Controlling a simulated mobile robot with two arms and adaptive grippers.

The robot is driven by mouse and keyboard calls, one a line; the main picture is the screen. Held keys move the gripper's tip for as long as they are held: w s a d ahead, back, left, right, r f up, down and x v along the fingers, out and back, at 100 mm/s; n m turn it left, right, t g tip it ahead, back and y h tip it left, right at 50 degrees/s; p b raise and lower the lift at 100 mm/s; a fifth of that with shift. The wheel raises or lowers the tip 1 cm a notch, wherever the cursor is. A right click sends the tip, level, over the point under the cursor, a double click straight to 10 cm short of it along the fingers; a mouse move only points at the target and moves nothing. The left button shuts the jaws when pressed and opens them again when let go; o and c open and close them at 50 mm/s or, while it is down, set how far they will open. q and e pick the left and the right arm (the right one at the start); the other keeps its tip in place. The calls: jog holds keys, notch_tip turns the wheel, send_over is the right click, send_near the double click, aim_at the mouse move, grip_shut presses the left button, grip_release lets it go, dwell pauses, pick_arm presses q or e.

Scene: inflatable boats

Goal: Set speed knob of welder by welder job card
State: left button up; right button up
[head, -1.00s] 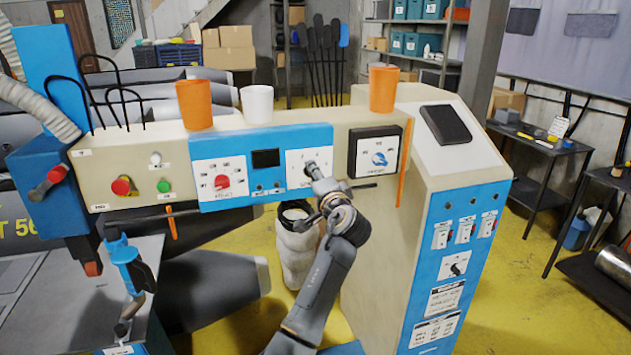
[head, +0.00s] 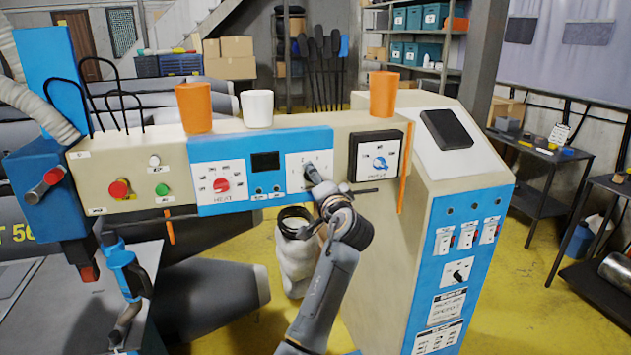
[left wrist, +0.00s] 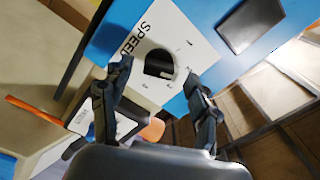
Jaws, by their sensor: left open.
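The welder (head: 130,180) has a long beige control box with blue panels. The black speed knob (left wrist: 158,64) is on a white plate marked SPEED (left wrist: 140,40) in the left wrist view. In the head view that white plate (head: 295,162) is partly hidden by my gripper, which covers the knob. My left gripper (left wrist: 157,78) is open, its fingers on either side of the knob in the picture; I cannot tell if they touch it. It also shows in the head view (head: 312,175). My right gripper is not in view. I cannot identify the job card with certainty.
A heat plate with a red knob (head: 221,185) is left of the speed plate, and a plate with a blue knob (head: 379,162) is right. Orange cups (head: 195,107) and a white cup (head: 257,108) stand on top. Printed sheets (head: 447,305) are on the cabinet's front.

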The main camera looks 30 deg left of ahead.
pick_arm(q)
jog(key=v, duration=1.1)
jog(key=shift+s+d, duration=0.2)
jog(key=shift+d, duration=0.1)
jog(key=shift+f, duration=0.1)
